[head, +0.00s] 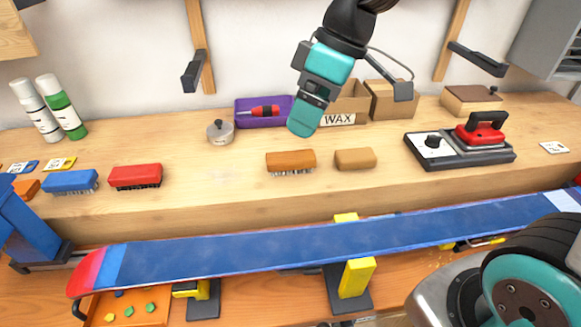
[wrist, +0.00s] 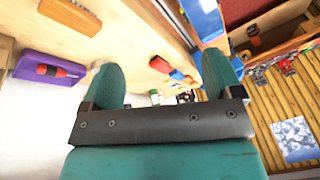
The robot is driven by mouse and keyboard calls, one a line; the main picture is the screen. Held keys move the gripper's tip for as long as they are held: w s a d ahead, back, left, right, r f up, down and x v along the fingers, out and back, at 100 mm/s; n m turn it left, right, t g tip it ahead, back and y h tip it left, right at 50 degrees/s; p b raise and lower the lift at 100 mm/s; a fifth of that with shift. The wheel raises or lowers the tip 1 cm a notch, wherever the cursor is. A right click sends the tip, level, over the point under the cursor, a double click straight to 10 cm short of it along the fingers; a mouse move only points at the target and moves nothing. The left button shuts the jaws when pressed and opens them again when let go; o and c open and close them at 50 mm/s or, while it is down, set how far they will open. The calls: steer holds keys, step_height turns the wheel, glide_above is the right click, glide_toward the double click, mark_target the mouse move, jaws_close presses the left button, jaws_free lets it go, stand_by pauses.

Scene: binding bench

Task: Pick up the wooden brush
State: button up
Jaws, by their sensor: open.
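The wooden brush (head: 290,160) lies bristles down on the bench top, with an orange-brown back and pale bristles. In the wrist view an orange-brown block at the top left looks like the same brush (wrist: 68,16). My gripper (head: 303,127) hangs above and behind the brush in the head view, apart from it and pointing down. In the wrist view my gripper's two teal fingers (wrist: 161,62) are spread apart with nothing held between them.
A plain tan block (head: 355,159) lies just right of the brush. A red brush (head: 136,176) and a blue brush (head: 70,182) stand left. Behind are a tin (head: 220,132), a purple tray (head: 243,122) and a WAX box (head: 346,105). A ski (head: 300,247) runs along the front.

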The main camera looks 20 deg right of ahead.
steer(key=w+d+f+n+b, duration=0.1)
steer(key=w+d+f, duration=0.1)
steer(key=w, duration=0.3)
steer(key=w+d+f+n, duration=0.1)
steer(key=w+d+f, duration=0.15)
steer(key=w, duration=0.25)
steer(key=n+b, duration=0.1)
steer(key=n, duration=0.2)
glide_toward(292, 156)
steer(key=x, duration=0.1)
steer(key=p+x, duration=0.1)
steer(key=x, duration=0.1)
steer(key=p+x, duration=0.1)
steer(key=shift+w+a+f, duration=0.15)
steer(key=shift+w+f, duration=0.05)
steer(key=shift+w, duration=0.15)
steer(key=p+x, duration=0.1)
steer(key=x, duration=0.2)
steer(key=p+x, duration=0.1)
steer(key=x, duration=0.1)
steer(key=shift+s+f+p, duration=0.2)
steer(key=shift+s+p, duration=0.1)
steer(key=shift+a+f, duration=0.15)
steer(key=shift+f, duration=0.2)
steer(key=shift+f+b, duration=0.25)
steer(key=shift+b, duration=0.1)
steer(key=shift+c, duration=0.2)
steer(key=c, duration=1.1)
steer(key=shift+r, duration=0.15)
